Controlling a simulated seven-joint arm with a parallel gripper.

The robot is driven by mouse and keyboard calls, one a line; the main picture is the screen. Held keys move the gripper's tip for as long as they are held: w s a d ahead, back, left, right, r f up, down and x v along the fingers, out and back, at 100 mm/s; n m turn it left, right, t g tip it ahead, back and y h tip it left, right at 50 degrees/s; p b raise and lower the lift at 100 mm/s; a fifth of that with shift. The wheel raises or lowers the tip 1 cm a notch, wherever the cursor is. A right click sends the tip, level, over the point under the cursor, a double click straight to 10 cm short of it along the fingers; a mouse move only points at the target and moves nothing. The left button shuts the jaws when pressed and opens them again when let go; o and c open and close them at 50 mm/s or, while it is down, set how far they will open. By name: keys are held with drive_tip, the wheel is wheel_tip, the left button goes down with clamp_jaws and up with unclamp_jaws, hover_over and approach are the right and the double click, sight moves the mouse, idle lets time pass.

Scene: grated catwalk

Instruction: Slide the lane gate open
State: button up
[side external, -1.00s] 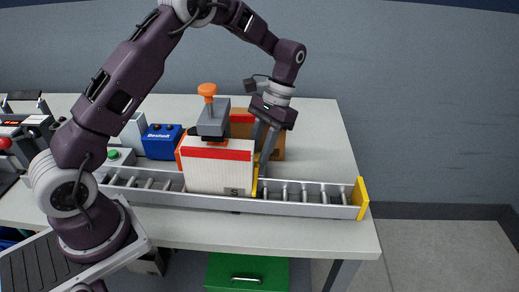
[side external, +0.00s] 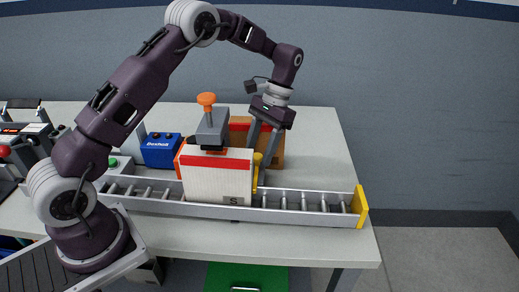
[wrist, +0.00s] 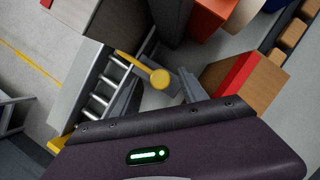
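The lane gate is a yellow bar with a round knob (wrist: 160,78), set at the roller lane (side external: 290,208). In the side view the knob (side external: 257,159) shows just right of the white carton (side external: 217,180) marked S, which stands on the rollers. My gripper (side external: 264,168) is at the gate, pointing down, its fingers spread apart. In the wrist view my gripper (wrist: 157,96) has one finger either side of the knob, with visible gaps. The lower part of the gate is hidden behind the carton and lane rail, and I cannot tell whether a finger touches it.
A brown box with a red band (side external: 240,140) is behind my fingers. A blue box (side external: 161,150) is to the left. A yellow end plate (side external: 361,207) closes the lane's right end, where the rollers are empty.

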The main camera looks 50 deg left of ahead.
drive_tip(key=v, duration=0.7)
drive_tip(key=n+t, duration=0.1)
drive_tip(key=n, duration=0.2)
drive_tip(key=s+n+t, duration=0.1)
drive_tip(key=n, duration=0.3)
drive_tip(key=s+n+t, duration=0.1)
drive_tip(key=n, duration=0.2)
drive_tip(key=shift+s+r+n+t, duration=0.25)
drive_tip(key=shift+r+n+t, duration=0.05)
drive_tip(key=shift+s+n+t, duration=0.3)
drive_tip(key=shift+s+n, duration=0.05)
drive_tip(key=shift+n, duration=0.65)
drive_tip(key=shift+s+f+n, duration=0.15)
drive_tip(key=shift+f+n, duration=0.05)
drive_tip(key=shift+n, duration=0.2)
wheel_tip(320, 180, down, 7)
drive_tip(key=shift+r, duration=0.1)
